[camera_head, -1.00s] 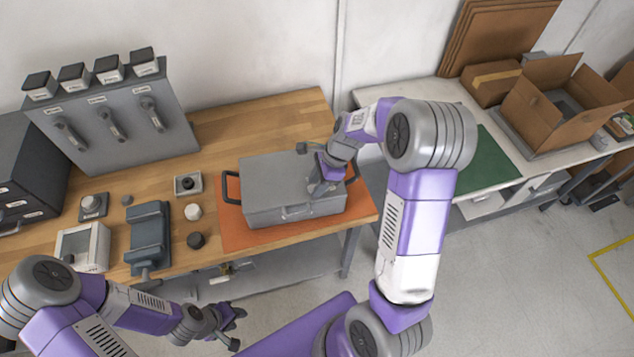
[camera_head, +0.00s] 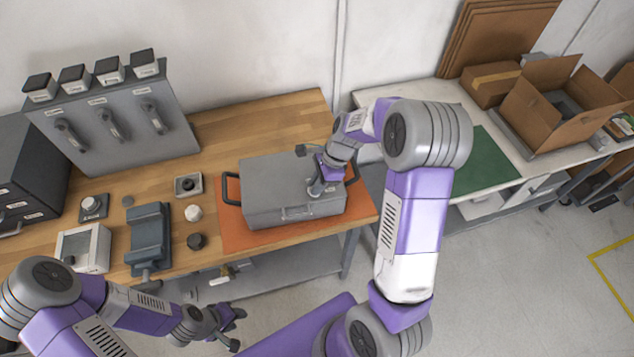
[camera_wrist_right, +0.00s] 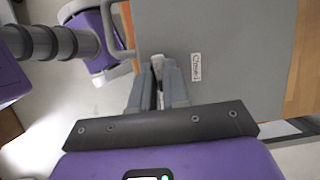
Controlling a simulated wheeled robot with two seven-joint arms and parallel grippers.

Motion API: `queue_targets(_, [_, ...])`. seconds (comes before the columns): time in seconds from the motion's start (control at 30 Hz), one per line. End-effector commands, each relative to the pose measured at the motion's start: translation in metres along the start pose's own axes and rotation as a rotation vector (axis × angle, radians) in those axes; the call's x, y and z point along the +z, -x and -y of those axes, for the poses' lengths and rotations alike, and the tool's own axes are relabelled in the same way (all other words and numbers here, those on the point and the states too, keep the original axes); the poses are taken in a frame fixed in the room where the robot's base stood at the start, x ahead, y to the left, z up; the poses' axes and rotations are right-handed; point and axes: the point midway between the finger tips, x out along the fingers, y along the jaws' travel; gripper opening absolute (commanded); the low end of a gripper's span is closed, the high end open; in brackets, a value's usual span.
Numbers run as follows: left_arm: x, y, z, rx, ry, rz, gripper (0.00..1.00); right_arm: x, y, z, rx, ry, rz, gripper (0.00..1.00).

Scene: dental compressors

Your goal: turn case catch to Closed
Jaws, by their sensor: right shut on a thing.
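The grey case (camera_head: 270,185) sits with its lid down on an orange mat (camera_head: 232,238) on the wooden bench. My right gripper (camera_head: 314,190) is at the front right of its lid. In the right wrist view the gripper (camera_wrist_right: 158,88) is shut on a small pale piece (camera_wrist_right: 157,62), seemingly the case catch, mostly hidden between the fingers. A white label (camera_wrist_right: 196,67), apparently reading "Closed", is beside the fingers on the grey case surface. My left gripper (camera_head: 236,328) is open and empty, low in front of the bench.
A grey clamp-like block (camera_head: 150,238), a white box (camera_head: 82,248) and small knobs stand left of the case. A lever panel (camera_head: 112,125) is behind them. A green mat (camera_head: 480,155) and open carton (camera_head: 565,105) are on the right bench.

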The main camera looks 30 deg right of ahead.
Motion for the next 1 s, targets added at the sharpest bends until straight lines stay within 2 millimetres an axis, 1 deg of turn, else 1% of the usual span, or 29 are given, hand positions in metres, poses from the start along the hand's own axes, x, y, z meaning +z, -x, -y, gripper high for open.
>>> queue_targets(0.27, [0.001, 0.011, -0.004, 0.0, 0.0, 0.0, 0.38, 0.0, 0.001, 0.002, 0.076, 0.176, -0.002, 0.0])
queue_targets(0.6, [0.001, 0.023, -0.009, 0.0, 0.0, 0.0, 0.38, 0.001, 0.001, 0.004, 0.199, 0.474, -0.001, 0.0])
queue_targets(1.0, [0.002, 0.033, -0.012, 0.0, 0.0, 0.0, 0.38, 0.002, -0.001, 0.005, 0.345, 0.827, -0.001, 0.0])
